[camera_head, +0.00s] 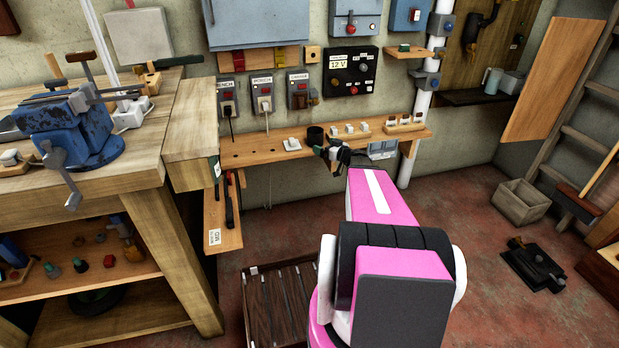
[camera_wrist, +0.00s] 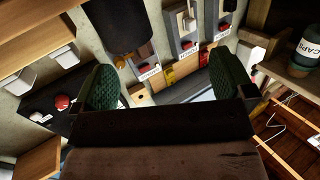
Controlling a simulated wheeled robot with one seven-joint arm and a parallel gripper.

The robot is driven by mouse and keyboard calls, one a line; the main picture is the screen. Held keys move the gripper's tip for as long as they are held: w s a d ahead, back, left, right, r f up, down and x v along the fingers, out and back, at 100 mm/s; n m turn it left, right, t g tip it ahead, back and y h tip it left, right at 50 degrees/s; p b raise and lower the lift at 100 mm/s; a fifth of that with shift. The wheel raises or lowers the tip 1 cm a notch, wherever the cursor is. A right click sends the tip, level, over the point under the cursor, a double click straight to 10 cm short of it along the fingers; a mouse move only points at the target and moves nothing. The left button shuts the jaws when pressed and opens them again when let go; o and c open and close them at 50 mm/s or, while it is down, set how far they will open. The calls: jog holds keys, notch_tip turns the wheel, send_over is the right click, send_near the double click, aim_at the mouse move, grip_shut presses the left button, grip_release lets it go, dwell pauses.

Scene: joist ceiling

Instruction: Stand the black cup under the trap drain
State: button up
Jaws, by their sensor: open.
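The black cup (camera_head: 315,136) stands upright on the wooden wall shelf, left of several small white blocks. My gripper (camera_head: 332,153) is at the shelf's front edge, just right of and below the cup in the head view. In the wrist view my gripper (camera_wrist: 162,72) shows two green ribbed fingers spread apart with nothing between them. The cup shows there as a dark cylinder (camera_wrist: 113,30) beyond the left finger, apart from it as far as I can tell. A dark bent pipe, seemingly the trap drain (camera_head: 484,20), hangs on the brown board at upper right.
A dark ledge (camera_head: 484,97) below the pipe holds a grey-blue mug (camera_head: 492,80). A white vertical pipe (camera_head: 427,95) stands between the wooden shelf (camera_head: 255,154) and that ledge. A white item (camera_head: 292,144) lies left of the cup. A workbench (camera_head: 120,185) fills the left.

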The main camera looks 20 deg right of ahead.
jog(key=s+a+f+g, duration=0.1)
jog(key=s+a+g, duration=0.35)
jog(key=a, duration=0.35)
jog(key=s+a+f+g, duration=0.2)
jog(key=s+a+g, duration=0.2)
jog(key=s+a, duration=0.3)
jog(key=s+a+m+g+h, duration=0.3)
jog(key=s+m+g+h, duration=0.4)
jog(key=s, duration=0.7)
jog(key=w+f+m+t+y, duration=0.25)
jog(key=w+m+y, duration=0.3)
jog(key=w, duration=0.45)
jog(key=m+t, duration=1.5)
jog(key=m, duration=0.9)
send_near(316, 131)
jog(key=x, duration=0.5)
jog(key=shift+d+f, duration=0.25)
jog(key=shift+d, duration=0.1)
jog(key=shift+f+x, duration=0.2)
jog(key=shift+x, duration=2.45)
jog(key=shift+s+a, duration=0.15)
jog(key=shift+a, duration=0.05)
jog(key=c, duration=1)
